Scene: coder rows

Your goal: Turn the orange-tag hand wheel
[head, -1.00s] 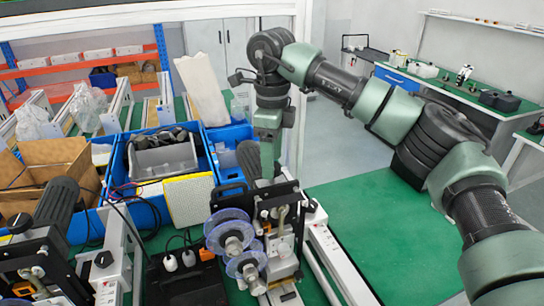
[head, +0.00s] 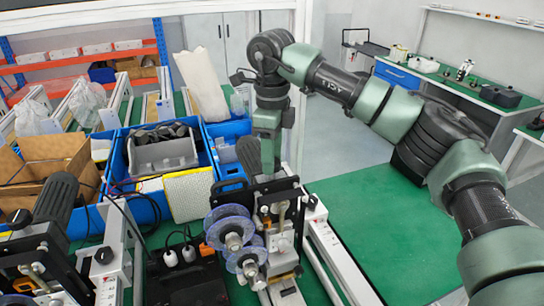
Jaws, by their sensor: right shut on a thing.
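My right gripper (head: 268,172) points down at the top of the middle coder machine (head: 282,240). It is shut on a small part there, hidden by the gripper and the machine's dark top. I cannot make out a hand wheel with an orange tag in its jaws. A black knob (head: 310,202) sits on the white rail to the right of the gripper, apart from it. Another black knob (head: 103,256) is on the left machine. My left gripper is not in view.
Clear bluish reels (head: 232,228) stand on the machine's front left. Blue bins (head: 150,212) and cardboard boxes (head: 45,170) crowd the left side. A black cylindrical motor (head: 248,158) is just left of the gripper. The green table (head: 370,225) on the right is clear.

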